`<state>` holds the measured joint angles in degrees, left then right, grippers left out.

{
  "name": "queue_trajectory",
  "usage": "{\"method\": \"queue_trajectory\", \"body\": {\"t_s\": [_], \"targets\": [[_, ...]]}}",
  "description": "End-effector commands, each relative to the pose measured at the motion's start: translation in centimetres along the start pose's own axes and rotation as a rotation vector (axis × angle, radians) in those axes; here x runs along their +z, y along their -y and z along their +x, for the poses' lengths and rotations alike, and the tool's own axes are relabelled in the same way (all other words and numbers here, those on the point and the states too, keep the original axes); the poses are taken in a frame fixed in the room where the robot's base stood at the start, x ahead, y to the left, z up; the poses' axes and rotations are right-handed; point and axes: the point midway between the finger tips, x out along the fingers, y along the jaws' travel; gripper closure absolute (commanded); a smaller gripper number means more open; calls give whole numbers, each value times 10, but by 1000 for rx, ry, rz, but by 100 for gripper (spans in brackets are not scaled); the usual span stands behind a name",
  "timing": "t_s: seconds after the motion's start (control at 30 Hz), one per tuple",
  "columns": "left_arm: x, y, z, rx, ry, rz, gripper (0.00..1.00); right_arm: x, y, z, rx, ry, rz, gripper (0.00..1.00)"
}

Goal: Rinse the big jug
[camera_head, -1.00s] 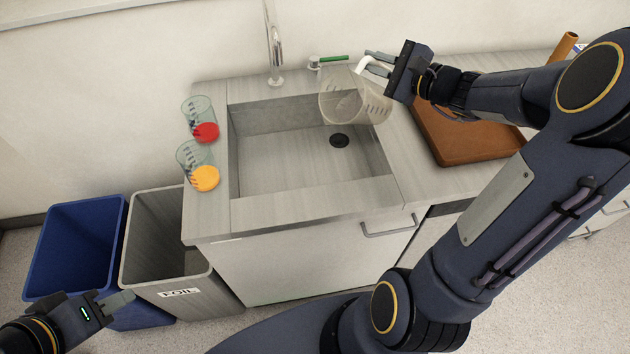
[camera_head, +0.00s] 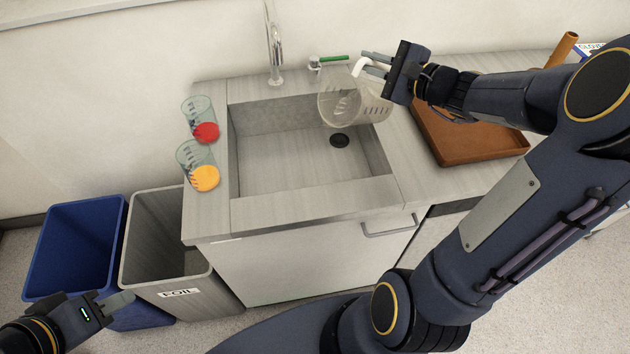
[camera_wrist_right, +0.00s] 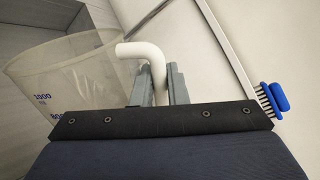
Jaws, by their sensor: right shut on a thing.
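The big jug (camera_head: 345,98) is clear with printed volume marks and a white handle (camera_head: 361,66). It hangs tilted over the right part of the sink (camera_head: 290,160). My right gripper (camera_head: 372,62) is shut on the handle; in the right wrist view the handle (camera_wrist_right: 143,55) sits between the fingers (camera_wrist_right: 160,85), with the jug's wall (camera_wrist_right: 75,75) to the left. The faucet (camera_head: 276,55) stands behind the sink, left of the jug and apart from it. My left gripper (camera_head: 120,299) is low at the left, near the bins; its jaw opening is unclear.
Two clear beakers (camera_head: 198,112) (camera_head: 194,158) with a red and an orange disc stand left of the sink. A brown tray (camera_head: 470,150) lies to the right. A green-handled brush (camera_head: 333,59) lies behind. Blue (camera_head: 50,245) and grey FOIL bins (camera_head: 135,240) stand on the floor.

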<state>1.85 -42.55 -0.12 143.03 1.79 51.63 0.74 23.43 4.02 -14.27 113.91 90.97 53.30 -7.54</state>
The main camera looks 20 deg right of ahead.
Motion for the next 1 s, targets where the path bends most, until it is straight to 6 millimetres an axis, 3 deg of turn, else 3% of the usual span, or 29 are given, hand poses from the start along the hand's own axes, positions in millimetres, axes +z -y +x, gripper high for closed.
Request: {"method": "queue_trajectory", "body": {"t_s": [1.0], "targets": [[1, 1, 2, 0, 0, 0, 67, 9, -2, 1, -2, -14, -81, 100]]}}
